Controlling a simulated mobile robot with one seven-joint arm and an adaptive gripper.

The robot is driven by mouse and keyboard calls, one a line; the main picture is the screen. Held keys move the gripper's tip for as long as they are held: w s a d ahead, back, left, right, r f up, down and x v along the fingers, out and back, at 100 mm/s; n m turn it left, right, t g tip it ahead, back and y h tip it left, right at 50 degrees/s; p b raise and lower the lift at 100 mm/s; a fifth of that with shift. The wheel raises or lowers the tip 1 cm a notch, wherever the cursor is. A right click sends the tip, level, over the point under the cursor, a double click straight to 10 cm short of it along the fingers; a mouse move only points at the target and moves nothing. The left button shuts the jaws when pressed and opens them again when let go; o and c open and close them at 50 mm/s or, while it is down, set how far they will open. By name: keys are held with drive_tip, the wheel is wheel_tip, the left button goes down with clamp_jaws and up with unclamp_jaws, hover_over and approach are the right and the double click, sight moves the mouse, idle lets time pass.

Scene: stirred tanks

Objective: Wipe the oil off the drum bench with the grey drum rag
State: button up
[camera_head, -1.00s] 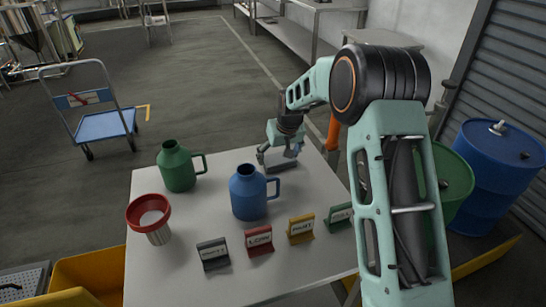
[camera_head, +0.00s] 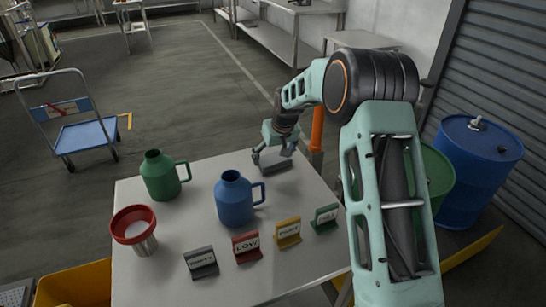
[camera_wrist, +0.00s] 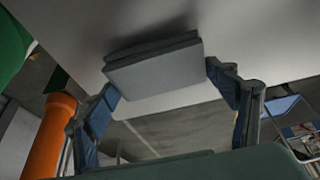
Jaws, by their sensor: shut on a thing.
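My gripper (camera_head: 272,155) is low over the far right part of the pale bench top (camera_head: 215,262). It is shut on the grey drum rag (camera_head: 277,166), a flat folded pad that lies on or just above the surface. In the wrist view the rag (camera_wrist: 155,67) sits between the two fingertips, with a dark shadow along its far edge. I cannot make out any oil on the bench top; some of it is hidden by the rag and my arm.
A blue jug (camera_head: 234,199), a green jug (camera_head: 160,177) and a red-rimmed cup (camera_head: 134,228) stand left of the rag. Several small label signs (camera_head: 246,247) line the near side. An orange post (camera_head: 317,130) and blue drum (camera_head: 478,165) stand right.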

drive_tip(key=shift+r+p, duration=1.35)
drive_tip(key=shift+r, duration=1.4)
drive_tip(key=shift+r+p, duration=0.85)
drive_tip(key=shift+r, duration=0.6)
drive_tip(key=shift+r, duration=0.1)
